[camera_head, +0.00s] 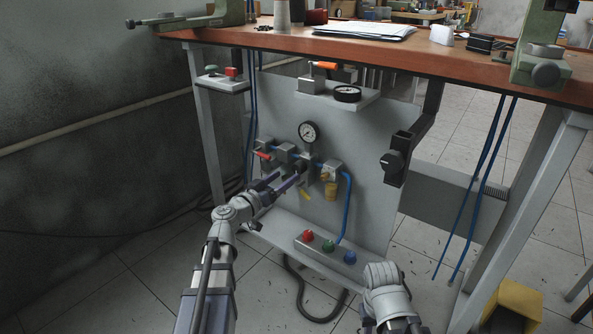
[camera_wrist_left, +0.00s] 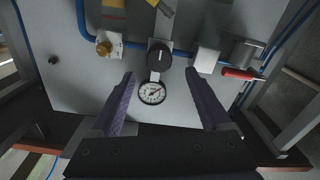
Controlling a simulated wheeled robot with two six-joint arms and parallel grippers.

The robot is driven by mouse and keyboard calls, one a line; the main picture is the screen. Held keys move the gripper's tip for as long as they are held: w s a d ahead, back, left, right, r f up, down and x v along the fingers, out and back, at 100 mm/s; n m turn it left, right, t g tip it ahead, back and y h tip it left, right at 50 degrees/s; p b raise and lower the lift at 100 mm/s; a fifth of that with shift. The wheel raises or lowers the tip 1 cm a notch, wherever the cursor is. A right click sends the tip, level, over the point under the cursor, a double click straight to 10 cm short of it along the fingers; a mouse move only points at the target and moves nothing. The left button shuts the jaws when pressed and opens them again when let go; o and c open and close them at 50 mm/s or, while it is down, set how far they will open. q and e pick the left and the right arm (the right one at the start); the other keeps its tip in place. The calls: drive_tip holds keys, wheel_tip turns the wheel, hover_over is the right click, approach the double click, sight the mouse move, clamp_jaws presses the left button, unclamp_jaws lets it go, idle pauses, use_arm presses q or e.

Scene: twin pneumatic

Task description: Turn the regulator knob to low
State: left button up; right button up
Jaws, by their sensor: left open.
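The black round regulator knob (camera_wrist_left: 159,54) is on the pneumatic panel, between the gripper's two fingers and just beyond their tips in the left wrist view. In the head view the knob (camera_head: 300,167) is partly hidden by the fingers. A white pressure gauge (camera_wrist_left: 152,93) sits next to it; in the head view the gauge (camera_head: 309,132) stands above the knob. My left gripper (camera_head: 288,181) is open and points at the knob; its purple fingers (camera_wrist_left: 160,76) show in the wrist view, apart from the knob. My right gripper is out of view.
A red-handled valve (camera_wrist_left: 238,73) and a brass-coloured fitting (camera_wrist_left: 104,48) flank the regulator. A box with red, green and blue buttons (camera_head: 328,250) is below. Another black knob (camera_head: 392,162) is on a bracket at right. The table (camera_head: 470,68) overhangs the panel.

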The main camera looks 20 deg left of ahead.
sight(296, 169)
use_arm(q)
drive_tip(key=x, duration=0.6)
drive_tip(key=shift+w+d, duration=0.1)
drive_tip(key=shift+w, duration=0.3)
clamp_jaws()
